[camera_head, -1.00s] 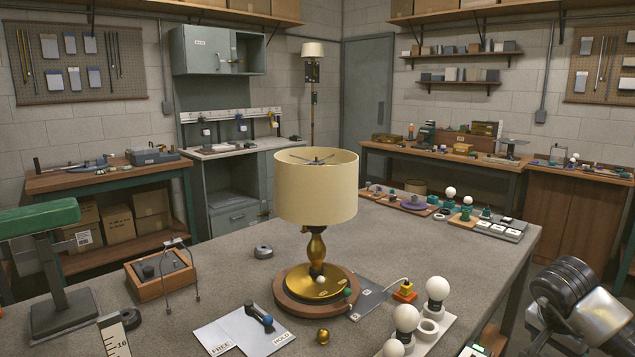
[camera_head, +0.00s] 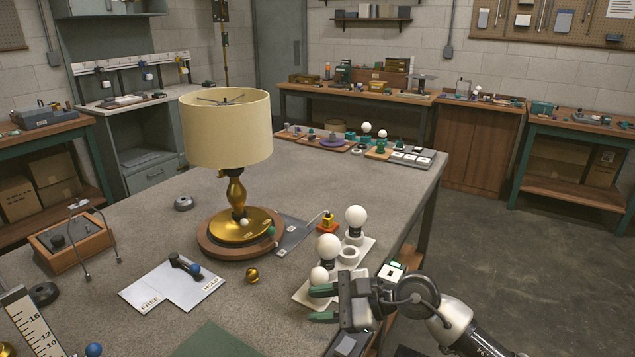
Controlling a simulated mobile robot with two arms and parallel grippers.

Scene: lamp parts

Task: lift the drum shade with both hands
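The drum shade (camera_head: 226,132) is a cream cylinder, open at the top with a dark spider fitting inside. It sits upright on the lamp's brass stem (camera_head: 236,190), above a brass dish on a round wooden base (camera_head: 211,245). My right gripper (camera_head: 323,303) is at the lower right, low over the table edge near the white bulb holder. Its two green-tipped fingers point left and are apart, with nothing seen between them. It is well to the right of and below the shade, touching no part of it. My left gripper is out of view.
White bulbs (camera_head: 328,247) stand in a white holder between my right gripper and the lamp. A FREE/HOLD card (camera_head: 150,291), brass ball (camera_head: 252,275) and wooden box (camera_head: 70,243) lie on the grey table (camera_head: 300,185). Parts trays (camera_head: 411,160) line its far edge.

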